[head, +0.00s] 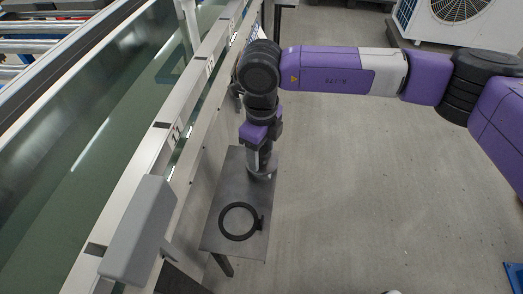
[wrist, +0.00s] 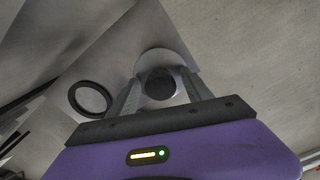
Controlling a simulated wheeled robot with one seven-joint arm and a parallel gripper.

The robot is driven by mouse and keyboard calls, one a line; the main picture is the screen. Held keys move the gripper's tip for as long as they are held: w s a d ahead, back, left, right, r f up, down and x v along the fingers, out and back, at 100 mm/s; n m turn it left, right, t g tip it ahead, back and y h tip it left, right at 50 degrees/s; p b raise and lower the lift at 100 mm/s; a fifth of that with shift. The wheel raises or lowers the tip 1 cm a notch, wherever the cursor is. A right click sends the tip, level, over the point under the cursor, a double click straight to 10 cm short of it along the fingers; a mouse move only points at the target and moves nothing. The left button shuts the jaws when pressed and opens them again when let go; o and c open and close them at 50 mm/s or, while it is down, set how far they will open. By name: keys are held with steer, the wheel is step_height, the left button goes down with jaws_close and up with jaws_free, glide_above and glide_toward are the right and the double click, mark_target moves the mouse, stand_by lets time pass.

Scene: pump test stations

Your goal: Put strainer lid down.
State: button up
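The strainer lid (wrist: 184,60) is a round light grey disc with a darker round middle, seen between my fingers in the wrist view. My gripper (wrist: 161,80) has one finger on each side of that middle and appears closed on it. In the head view my gripper (head: 262,160) points down over the far part of a small dark grey table (head: 232,185). The lid (head: 262,174) shows only partly below it, close to the tabletop. Whether it touches the table I cannot tell.
A black ring (head: 224,228) with a small tab lies on the near part of the table; it also shows in the wrist view (wrist: 90,98). A long metal-railed tank (head: 188,135) with a grey box (head: 138,230) stands on the left. Open floor lies right.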

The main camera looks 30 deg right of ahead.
mark_target(261, 150)
steer(key=shift+r, duration=0.1)
step_height(261, 150, up, 12)
steer(key=p, duration=0.4)
stand_by(0.6)
